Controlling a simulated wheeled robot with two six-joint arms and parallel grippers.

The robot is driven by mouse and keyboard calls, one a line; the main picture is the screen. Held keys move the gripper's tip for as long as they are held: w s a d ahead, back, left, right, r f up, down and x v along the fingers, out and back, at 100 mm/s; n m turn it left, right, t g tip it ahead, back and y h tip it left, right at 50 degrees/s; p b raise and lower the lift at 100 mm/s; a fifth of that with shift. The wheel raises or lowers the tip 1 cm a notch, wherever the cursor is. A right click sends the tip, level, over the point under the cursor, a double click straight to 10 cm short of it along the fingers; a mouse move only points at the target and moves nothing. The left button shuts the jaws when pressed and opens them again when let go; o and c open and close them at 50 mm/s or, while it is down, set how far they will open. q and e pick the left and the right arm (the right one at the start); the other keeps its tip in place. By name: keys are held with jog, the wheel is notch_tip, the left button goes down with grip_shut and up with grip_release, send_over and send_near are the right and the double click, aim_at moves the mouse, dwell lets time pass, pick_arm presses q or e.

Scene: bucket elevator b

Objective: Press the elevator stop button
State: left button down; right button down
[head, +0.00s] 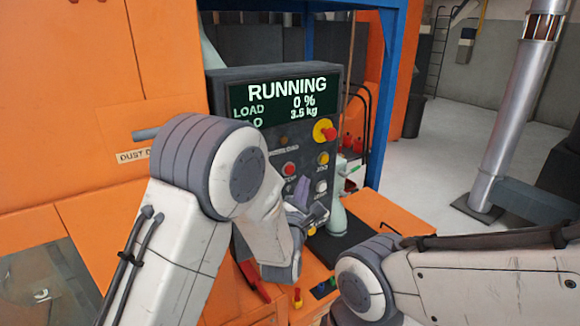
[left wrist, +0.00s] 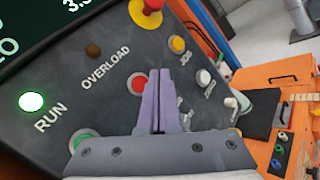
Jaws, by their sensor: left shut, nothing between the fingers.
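The dark control panel (head: 262,122) stands ahead, its screen reading RUNNING, load 0 %, 3.5 kg. A round red button (head: 289,170) sits on it; it also shows in the left wrist view (left wrist: 136,83), its label partly hidden. A larger red mushroom button on a yellow base (head: 325,131) sits higher up. My left gripper (head: 304,187) is shut and empty, its purple fingers pointing at the panel. In the left wrist view its fingertips (left wrist: 158,76) appear just right of the red button; I cannot tell whether they touch anything. My right gripper is out of view.
The RUN lamp (left wrist: 31,102) glows green; the OVERLOAD lamp (left wrist: 93,50) is dark. A yellow button (left wrist: 177,44) and a white button (left wrist: 203,77) lie right of the fingers. A green button (left wrist: 80,140) is partly hidden. An orange cabinet (head: 70,80) stands left.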

aim_at(289, 170)
pick_arm(q)
jog(key=shift+w+a+b, duration=0.3)
jog(key=shift+w+a, duration=0.2)
jog(key=shift+w, duration=0.2)
jog(key=shift+w+a+b, duration=0.3)
jog(key=shift+w+a, duration=0.2)
jog(key=shift+w, duration=0.2)
dwell(1.0)
jog(key=shift+w+a+b, duration=0.25)
jog(key=shift+w+b, duration=0.05)
jog(key=shift+b, duration=0.2)
